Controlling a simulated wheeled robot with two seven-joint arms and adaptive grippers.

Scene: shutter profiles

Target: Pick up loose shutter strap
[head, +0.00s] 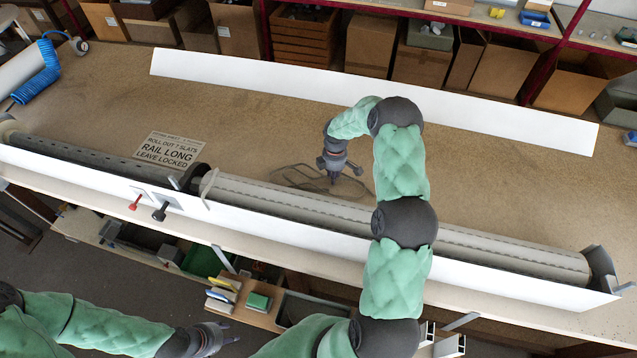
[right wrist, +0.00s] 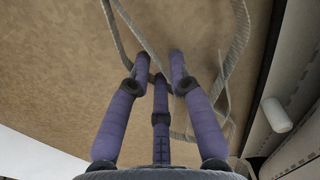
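The loose strap, a thin grey-brown band in tangled loops (head: 291,180), lies on the brown bench top behind the long roller. My right gripper (head: 338,172) is over the right part of these loops, pointing down, with its fingers spread. In the right wrist view the woven strap (right wrist: 241,38) runs in loops past and between the purple fingers of the right gripper (right wrist: 158,68). The fingertips are apart, and I cannot tell whether they touch the strap. My left gripper (head: 218,336) is low in front of the bench, away from the strap; its fingers are too small to judge.
A long slatted roller (head: 290,200) lies along the bench front behind a white profile (head: 270,230). Another white profile (head: 330,90) lies at the back. A red lever (head: 135,203) and black lever (head: 160,212) project at the front.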

